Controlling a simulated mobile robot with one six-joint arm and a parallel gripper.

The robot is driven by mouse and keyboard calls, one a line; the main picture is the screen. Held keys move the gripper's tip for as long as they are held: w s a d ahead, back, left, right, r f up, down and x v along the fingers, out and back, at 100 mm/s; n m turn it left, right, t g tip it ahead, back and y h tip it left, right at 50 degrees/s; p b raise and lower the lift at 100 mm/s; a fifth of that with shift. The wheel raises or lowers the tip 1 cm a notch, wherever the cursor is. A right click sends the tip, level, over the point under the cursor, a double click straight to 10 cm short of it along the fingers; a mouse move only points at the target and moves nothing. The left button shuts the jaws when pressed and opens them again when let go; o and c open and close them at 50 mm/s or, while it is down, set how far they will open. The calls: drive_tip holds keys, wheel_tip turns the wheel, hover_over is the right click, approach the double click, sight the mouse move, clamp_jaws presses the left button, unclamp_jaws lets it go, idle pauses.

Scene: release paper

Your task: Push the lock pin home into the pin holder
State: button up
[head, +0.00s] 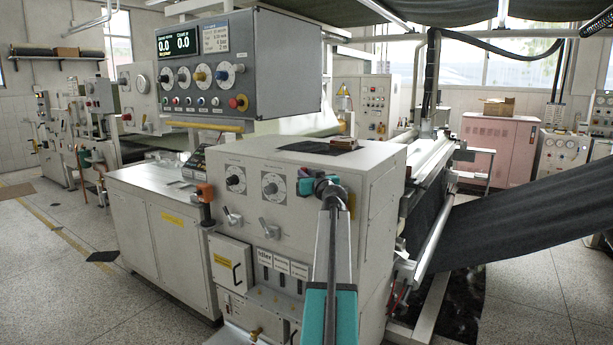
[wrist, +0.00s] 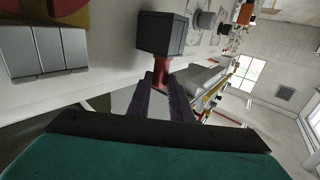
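My gripper (wrist: 166,82) shows in the wrist view as two dark purple fingers in front of a teal body. A red stem (wrist: 162,68) rises at the fingertips, with a dark grey block (wrist: 163,35) at its far end. The lower stem runs between the fingertips; I cannot tell whether they grip it. In the head view my gripper (head: 304,180) is small beside the upper right dial of the near machine cabinet, and its fingers are not clear. I cannot tell for sure which part is the lock pin or the pin holder.
The white machine cabinet (head: 235,255) has dials and levers on its front. An orange block (head: 205,192) sits at its left edge. A grey control box (head: 220,65) overhangs it. Black sheet (head: 530,215) runs out at the right. Open floor (head: 60,280) lies at the left.

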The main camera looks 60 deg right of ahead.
drive_tip(key=o, duration=0.5)
drive_tip(key=shift+c, duration=0.2)
drive_tip(key=shift+s+a, duration=0.1)
drive_tip(key=b+v, duration=0.2)
drive_tip(key=v, duration=1.1)
drive_tip(key=shift+s+a, duration=0.2)
drive_tip(key=shift+s, duration=0.05)
idle(0.6)
